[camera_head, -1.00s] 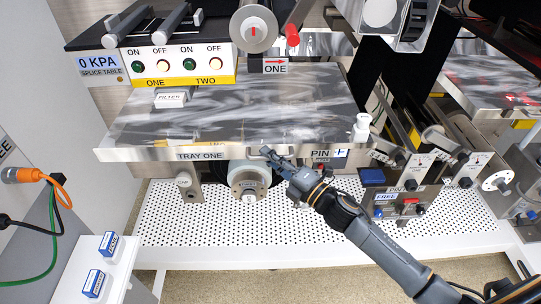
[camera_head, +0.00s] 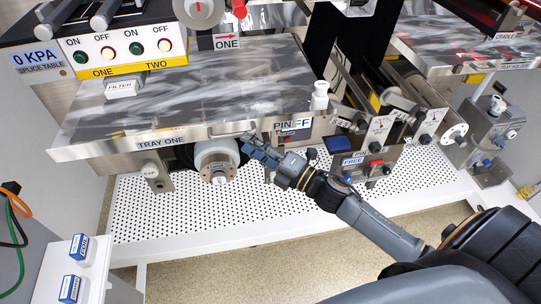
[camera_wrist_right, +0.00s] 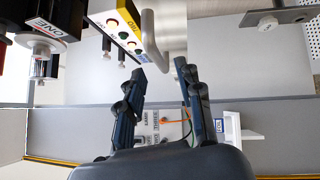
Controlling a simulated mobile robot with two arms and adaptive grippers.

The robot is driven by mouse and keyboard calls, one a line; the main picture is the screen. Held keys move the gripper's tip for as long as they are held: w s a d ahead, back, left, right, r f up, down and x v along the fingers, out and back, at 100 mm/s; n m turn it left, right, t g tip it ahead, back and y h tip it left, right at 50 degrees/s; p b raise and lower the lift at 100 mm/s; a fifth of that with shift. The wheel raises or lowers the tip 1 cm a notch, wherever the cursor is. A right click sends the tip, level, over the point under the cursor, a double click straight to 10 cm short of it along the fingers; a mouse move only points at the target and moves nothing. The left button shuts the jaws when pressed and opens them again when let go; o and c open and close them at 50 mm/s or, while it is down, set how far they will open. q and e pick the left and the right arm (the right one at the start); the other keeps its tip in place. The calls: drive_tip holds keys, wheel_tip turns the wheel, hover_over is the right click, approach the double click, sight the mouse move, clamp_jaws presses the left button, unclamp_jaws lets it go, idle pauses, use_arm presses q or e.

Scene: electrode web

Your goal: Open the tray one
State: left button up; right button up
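Tray one (camera_head: 100,125) is a wide, shiny metal tray with a labelled front lip, under the switch panel in the head view. A slim bar handle (camera_head: 232,131) stands on its front lip, right of the label. My right gripper (camera_head: 256,148) is just in front of the lip, slightly right of and below the handle. In the right wrist view my right gripper (camera_wrist_right: 165,72) has its fingers spread, with nothing held between them. My left gripper is out of view.
A roller (camera_head: 215,160) and a cap (camera_head: 152,172) sit below the tray lip. A white fitting (camera_head: 319,95) stands at the tray's right edge. A block with coloured buttons (camera_head: 365,168) is right of the gripper. The perforated shelf (camera_head: 200,215) below is mostly bare.

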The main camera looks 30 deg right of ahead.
drive_tip(key=v, duration=0.6)
idle(0.4)
drive_tip(key=d+f+m+g+h, duration=0.1)
drive_tip(key=d+f+m+h, duration=0.25)
drive_tip(key=f, duration=0.65)
drive_tip(key=d+f+m+g+h, duration=0.1)
drive_tip(key=d+f+m+h, duration=0.15)
drive_tip(key=f+m, duration=0.45)
drive_tip(key=s+d+f+m+g+h+b, duration=0.15)
drive_tip(key=s+f, duration=0.25)
drive_tip(key=f, duration=0.6)
drive_tip(key=s+d+f+m+g+h, duration=0.1)
drive_tip(key=s+f+m+g, duration=0.2)
drive_tip(key=f, duration=0.7)
drive_tip(key=s+a+f+m+g, duration=0.2)
drive_tip(key=s+f+g, duration=0.1)
drive_tip(key=s+f, duration=0.4)
drive_tip(key=s+a+f+m+g, duration=0.3)
drive_tip(key=s+f, duration=0.4)
drive_tip(key=s, duration=0.7)
drive_tip(key=s+a+f+m+g+b, duration=0.1)
drive_tip(key=s+a+f+m+g, duration=0.1)
drive_tip(key=s+f, duration=0.6)
drive_tip(key=s+m+g+h, duration=0.1)
drive_tip(key=s, duration=0.1)
drive_tip(key=shift+s+a, duration=0.35)
drive_tip(key=shift+s, duration=0.05)
drive_tip(key=shift+w+g, duration=0.1)
drive_tip(key=shift+g, duration=0.15)
